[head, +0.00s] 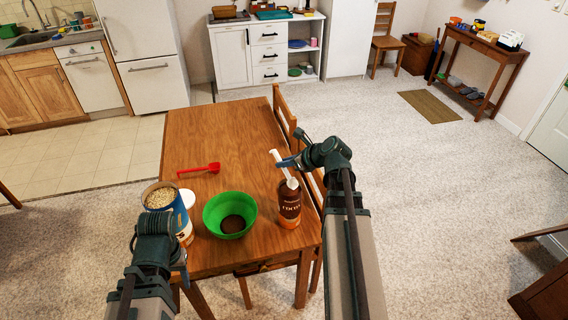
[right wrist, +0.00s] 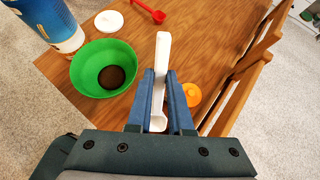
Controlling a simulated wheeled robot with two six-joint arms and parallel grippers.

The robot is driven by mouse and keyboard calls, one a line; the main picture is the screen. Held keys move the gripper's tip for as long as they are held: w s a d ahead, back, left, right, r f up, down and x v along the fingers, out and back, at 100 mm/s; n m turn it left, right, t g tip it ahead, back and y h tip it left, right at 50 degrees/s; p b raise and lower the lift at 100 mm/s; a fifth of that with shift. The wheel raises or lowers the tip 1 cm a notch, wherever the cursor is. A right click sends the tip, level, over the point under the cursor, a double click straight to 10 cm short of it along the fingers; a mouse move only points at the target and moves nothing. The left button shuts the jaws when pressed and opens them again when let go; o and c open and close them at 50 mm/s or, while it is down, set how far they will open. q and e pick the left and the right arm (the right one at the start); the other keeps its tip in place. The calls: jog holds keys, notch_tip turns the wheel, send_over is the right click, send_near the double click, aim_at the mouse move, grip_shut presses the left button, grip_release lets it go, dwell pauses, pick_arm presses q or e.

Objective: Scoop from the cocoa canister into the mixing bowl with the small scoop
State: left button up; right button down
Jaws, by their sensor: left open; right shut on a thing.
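The brown cocoa canister (head: 289,206) stands upright near the table's right edge. My right gripper (head: 287,163) is shut on a white scoop (right wrist: 162,58), which is above the canister in the head view; its lower end overlaps the canister's top, so I cannot tell whether it is inside. My left gripper (head: 160,250) is open and empty at the table's front left corner.
A blue canister of oats (head: 178,210) stands left of the bowl, with a white lid (right wrist: 109,21) behind it. A red scoop (head: 199,169) lies further back. An orange round shape (right wrist: 192,95) shows beside my right fingers. A chair (head: 285,112) stands along the right edge; the table's far half is clear.

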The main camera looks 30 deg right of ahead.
aim_at(287, 171)
jog(key=shift+s+f+b, duration=0.1)
jog(key=shift+f+b, duration=1.55)
jog(key=shift+f, duration=0.3)
jog(key=shift+w+g+p, duration=0.3)
jog(key=shift+w+p, duration=0.05)
jog(key=shift+p, duration=0.3)
jog(key=f+g+p, duration=0.1)
jog(key=w+f+g+h, duration=0.1)
jog(key=shift+w+a+g+p, duration=0.3)
jog(key=shift+a+g+p, duration=0.05)
jog(key=shift+a+g, duration=0.05)
notch_tip(287, 171, up, 6)
jog(key=p, duration=0.6)
jog(key=shift+r, duration=0.15)
jog(key=shift+w+r+p, duration=0.1)
jog(key=shift+r+p, duration=0.1)
jog(key=shift+p, duration=0.15)
jog(key=w+g+p, duration=0.1)
jog(key=w+g+h+p, duration=0.1)
jog(key=g, duration=0.1)
jog(key=shift+a+r+h+p, duration=0.2)
jog(key=shift+a+h+p, duration=0.1)
jog(key=shift+p, duration=0.1)
jog(key=shift+w+a+r+g+p, duration=0.15)
jog(key=shift+w+g+p, duration=0.2)
jog(key=shift+g, duration=0.25)
jog(key=shift+w+a+g+h, duration=0.1)
jog(key=shift+a+g+h, duration=0.05)
jog(key=shift+g+h, duration=0.4)
